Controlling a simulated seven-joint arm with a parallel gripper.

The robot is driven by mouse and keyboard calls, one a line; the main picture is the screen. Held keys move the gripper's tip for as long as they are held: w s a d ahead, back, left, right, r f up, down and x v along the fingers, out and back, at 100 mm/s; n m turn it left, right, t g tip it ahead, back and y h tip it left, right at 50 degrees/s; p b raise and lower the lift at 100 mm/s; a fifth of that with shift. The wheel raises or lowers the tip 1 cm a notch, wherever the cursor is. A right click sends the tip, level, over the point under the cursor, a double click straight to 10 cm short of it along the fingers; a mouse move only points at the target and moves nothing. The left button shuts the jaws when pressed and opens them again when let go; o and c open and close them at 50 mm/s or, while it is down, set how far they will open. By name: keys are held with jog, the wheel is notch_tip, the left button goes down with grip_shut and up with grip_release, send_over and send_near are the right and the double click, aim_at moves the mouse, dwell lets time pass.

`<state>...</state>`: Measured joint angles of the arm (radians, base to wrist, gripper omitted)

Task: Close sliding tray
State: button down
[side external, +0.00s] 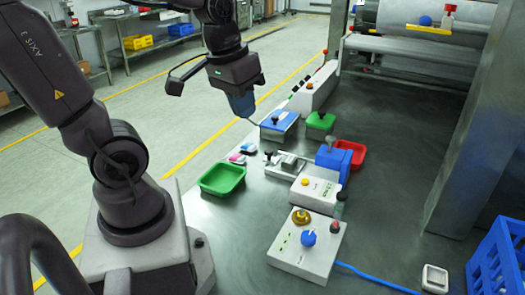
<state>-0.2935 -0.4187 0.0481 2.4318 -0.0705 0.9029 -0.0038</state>
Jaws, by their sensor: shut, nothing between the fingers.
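A grey sliding tray (289,164) with a small dark knob appears to sit on the steel table, left of a blue block (331,161) with a grey knob on top. The tray looks extended out to the left of the block; its exact opening is too small to tell. My gripper (253,121) is shut and empty. It hangs above the table's left edge, up and left of the tray and apart from it, near a blue-topped box (279,121).
A green bin (222,180) stands left of the tray, and a red bin (352,152) behind the blue block. A green block (320,121) with a knob, a white button box (315,190) and a control box (305,247) stand nearby. The table's right middle is clear.

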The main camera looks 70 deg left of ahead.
aim_at(295, 170)
jog(key=a+f+n+t+h, duration=0.1)
jog(key=a+f+n+t, duration=0.1)
jog(key=a+f+n, duration=0.6)
jog(key=a+f+n+t+h, duration=0.1)
jog(key=a+f+n, duration=0.4)
jog(key=a+n, duration=0.6)
jog(key=a+f+n+t, duration=0.2)
jog(key=a+f+n, duration=0.4)
jog(key=a+n, duration=0.35)
jog(key=shift+m, duration=0.25)
jog(key=x, duration=1)
jog(key=shift+w+d+r, duration=0.1)
jog(key=shift+w, duration=0.1)
jog(key=shift+w+d, duration=0.2)
jog(key=shift+w, duration=0.4)
jog(key=shift+w+d, duration=0.2)
jog(key=shift+w, duration=0.4)
jog(key=shift+w+d+f, duration=0.2)
jog(key=shift+w+f, duration=0.1)
jog(key=shift+w, duration=0.35)
jog(key=w+d, duration=0.9)
